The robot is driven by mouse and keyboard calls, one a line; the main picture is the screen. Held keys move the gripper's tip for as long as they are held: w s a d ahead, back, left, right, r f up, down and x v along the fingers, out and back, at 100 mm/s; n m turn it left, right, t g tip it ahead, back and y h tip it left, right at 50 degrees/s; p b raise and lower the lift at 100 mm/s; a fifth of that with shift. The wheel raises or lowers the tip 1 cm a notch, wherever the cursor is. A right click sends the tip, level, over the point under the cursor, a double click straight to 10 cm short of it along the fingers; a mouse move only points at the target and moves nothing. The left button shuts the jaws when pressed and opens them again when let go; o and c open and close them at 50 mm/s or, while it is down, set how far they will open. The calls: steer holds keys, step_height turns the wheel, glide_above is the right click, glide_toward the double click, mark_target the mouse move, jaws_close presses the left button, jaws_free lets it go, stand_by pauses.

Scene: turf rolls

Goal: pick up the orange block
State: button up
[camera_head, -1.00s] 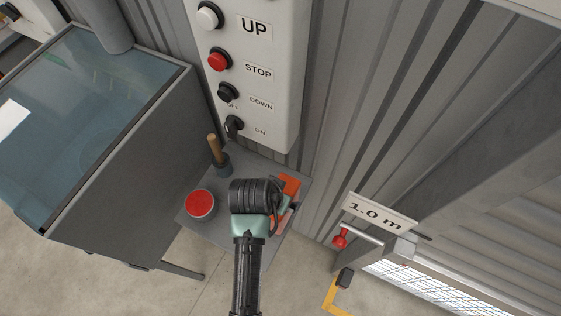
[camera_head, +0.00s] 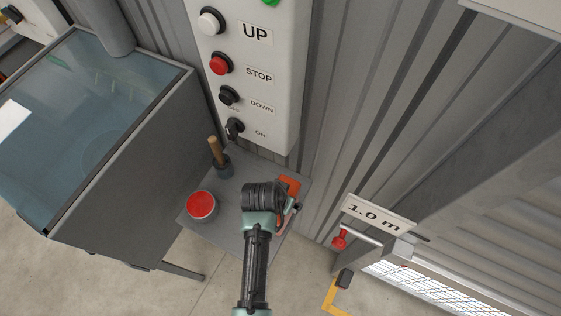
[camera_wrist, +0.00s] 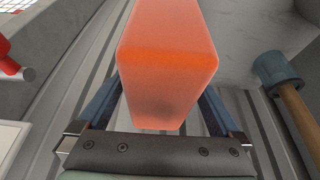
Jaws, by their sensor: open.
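The orange block (camera_head: 290,184) is on the small grey table, partly hidden behind my arm in the head view. In the wrist view the orange block (camera_wrist: 168,62) fills the upper middle, its long top face running away from the camera. My gripper (camera_wrist: 165,95) is open, with one blue-grey finger to each side of the block. The block hides parts of the fingers, and I cannot tell whether they touch it. In the head view my wrist covers most of the gripper.
The grey table (camera_head: 235,190) also holds a red-topped tin (camera_head: 201,205) and a wooden-handled mallet (camera_head: 217,155). A control box (camera_head: 250,80) is above it on the corrugated wall. A tank (camera_head: 100,110) stands left. A red-knobbed lever (camera_head: 340,238) is to the right.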

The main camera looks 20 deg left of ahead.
steer(key=shift+f, duration=0.25)
steer(key=shift+c, duration=0.2)
steer(key=c, duration=1.3)
steer(key=shift+r, duration=0.1)
steer(key=shift+c, duration=0.2)
